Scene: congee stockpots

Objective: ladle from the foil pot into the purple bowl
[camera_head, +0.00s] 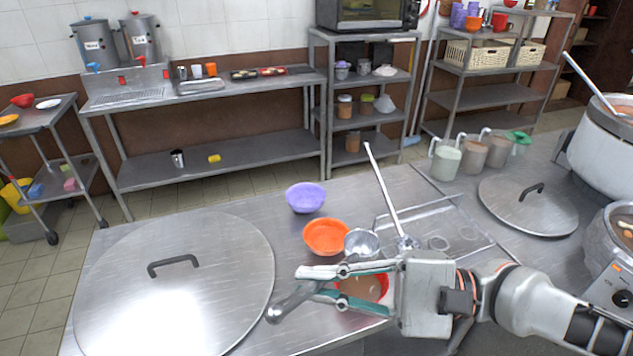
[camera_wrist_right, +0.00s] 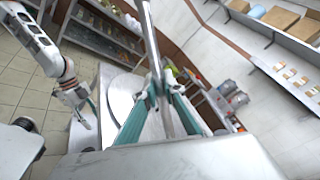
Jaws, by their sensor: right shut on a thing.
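The purple bowl (camera_head: 306,197) stands upright and looks empty on the steel counter, behind an orange bowl (camera_head: 326,236). My right gripper (camera_head: 305,283) is shut on a grey metal ladle handle (camera_head: 290,302), in front of the orange bowl. In the right wrist view the handle (camera_wrist_right: 152,45) runs up between the fingers. My left gripper (camera_wrist_right: 80,105) shows small there, its opening unclear. A large pot (camera_head: 605,150) and a smaller pot (camera_head: 618,235) stand at the right edge. I cannot tell which is the foil pot.
A red bowl (camera_head: 378,285) with brown contents is partly behind my right gripper. Large lids lie at left (camera_head: 180,290) and right (camera_head: 528,207). Another ladle (camera_head: 383,190) rests on a shallow tray (camera_head: 445,222). Several grey containers (camera_head: 472,155) stand behind it.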

